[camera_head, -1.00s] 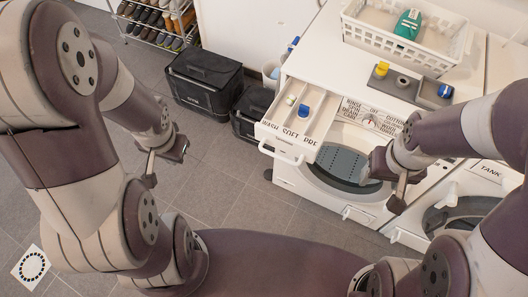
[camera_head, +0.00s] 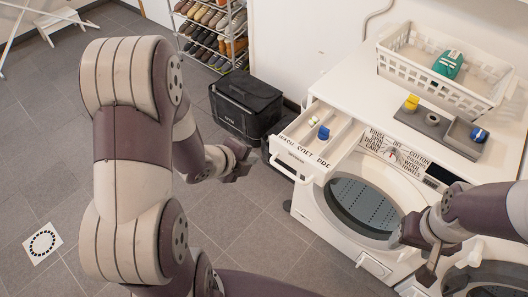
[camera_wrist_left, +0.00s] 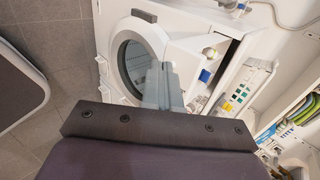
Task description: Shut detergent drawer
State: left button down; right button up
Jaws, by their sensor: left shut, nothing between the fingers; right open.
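The detergent drawer (camera_head: 299,160) is pulled out of the white washing machine (camera_head: 325,225) at its upper left. Its labelled front and white handle face me, and a blue item (camera_head: 323,132) sits inside. In the left wrist view the open drawer (camera_wrist_left: 190,48) also shows, with the blue item in it. My left gripper (camera_head: 240,158) is shut and empty, to the left of the drawer front in the head view, with a gap between them. My right gripper (camera_head: 418,255) is open in front of the machine, right of the round door.
A white basket (camera_head: 440,75) with a green bottle and a grey tray (camera_head: 440,128) stand on the machine top. A black box (camera_head: 245,103) stands on the floor left of the machine, near a shoe rack (camera_head: 215,30). Floor in front is clear.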

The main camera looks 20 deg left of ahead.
aim_at(271, 148)
pick_arm(q)
jog(key=shift+w+d+f, duration=0.25)
jog(key=shift+w+d, duration=0.05)
jog(key=shift+w, duration=0.6)
jog(key=shift+w+d+f, duration=0.25)
jog(key=shift+w+d, duration=0.05)
jog(key=shift+w, duration=0.55)
jog(key=shift+w+d+f, duration=0.25)
jog(key=shift+w+d, duration=0.05)
jog(key=shift+w, duration=0.6)
pick_arm(e)
jog(key=shift+f, duration=0.15)
